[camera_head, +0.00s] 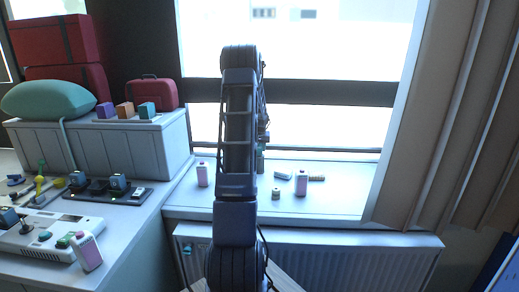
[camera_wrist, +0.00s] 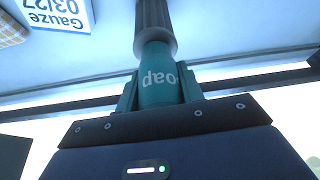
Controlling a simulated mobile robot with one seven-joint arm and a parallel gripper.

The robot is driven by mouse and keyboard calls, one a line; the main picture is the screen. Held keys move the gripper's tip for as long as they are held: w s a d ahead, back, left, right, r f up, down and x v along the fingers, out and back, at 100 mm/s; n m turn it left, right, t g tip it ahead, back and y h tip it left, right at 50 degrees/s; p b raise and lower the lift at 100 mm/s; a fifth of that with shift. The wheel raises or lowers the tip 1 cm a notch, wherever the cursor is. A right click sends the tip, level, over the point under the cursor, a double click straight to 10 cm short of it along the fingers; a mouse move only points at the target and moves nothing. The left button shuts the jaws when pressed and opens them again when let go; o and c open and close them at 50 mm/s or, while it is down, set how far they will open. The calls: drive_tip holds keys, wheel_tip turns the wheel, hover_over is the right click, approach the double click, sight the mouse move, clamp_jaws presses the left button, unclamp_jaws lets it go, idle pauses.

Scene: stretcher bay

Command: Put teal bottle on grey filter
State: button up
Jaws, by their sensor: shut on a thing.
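The teal bottle (camera_wrist: 160,88) is between my gripper's fingers (camera_wrist: 158,92) in the wrist view, its "oap" lettering upside down in the picture. My gripper is shut on it. A dark grey ribbed cylinder, seemingly the grey filter (camera_wrist: 153,17), meets the bottle's far end in the picture. The two are lined up; whether they touch or there is a small gap I cannot tell. In the head view my arm hides most of the gripper, bottle and filter.
On the window sill (camera_head: 340,205) stand a pink bottle (camera_head: 202,175), another pink bottle (camera_head: 301,187) and a small tan jar (camera_head: 276,194). A gauze box (camera_wrist: 58,12) is close by in the wrist view. A radiator (camera_head: 340,255) is below the sill; a curtain (camera_head: 440,120) hangs right.

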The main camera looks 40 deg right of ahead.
drive_tip(key=shift+f, duration=0.15)
drive_tip(key=o, duration=1)
drive_tip(key=v, duration=1.2)
drive_tip(key=s+a+r+n+y, duration=0.15)
drive_tip(key=a+r, duration=0.25)
drive_tip(key=a, duration=0.6)
drive_tip(key=s+a+r+n+t, duration=0.1)
drive_tip(key=s+a+r, duration=0.25)
drive_tip(key=a, duration=0.75)
drive_tip(key=s+a+r+n, duration=0.1)
drive_tip(key=a+r, duration=0.4)
drive_tip(key=a, duration=0.5)
drive_tip(key=s+a+f+n+y, duration=0.1)
drive_tip(key=s+a+n, duration=0.3)
drive_tip(key=s+a, duration=1.8)
drive_tip(key=shift+s+f+n, duration=0.35)
drive_tip(key=shift+s+f, duration=0.35)
drive_tip(key=shift+s, duration=0.15)
